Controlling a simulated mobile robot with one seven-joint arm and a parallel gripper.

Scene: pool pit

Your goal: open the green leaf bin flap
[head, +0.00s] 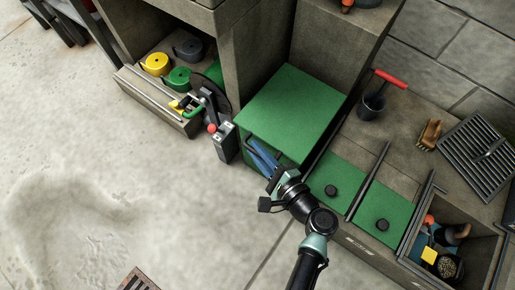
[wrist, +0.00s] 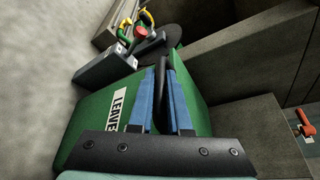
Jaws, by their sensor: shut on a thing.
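The green leaf bin (head: 292,108) stands in the middle of the head view, its flat green top facing up. Its green front with a white label, partly readable as "LEAVE", shows in the wrist view (wrist: 95,128). A black bar handle (wrist: 162,78) stands out from the green front. My gripper (head: 257,150) is at this front, its blue fingers shut on the handle, one on each side in the wrist view. The fingers and the gripper's dark plate hide part of the front. I cannot tell whether the flap is ajar.
A grey box with a red-knobbed lever (head: 222,138) stands close left of the bin. An open drawer (head: 155,98) with yellow, green and dark rolls is further left. Green lids with black knobs (head: 331,190) and an open compartment (head: 450,225) lie right. Floor at left is clear.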

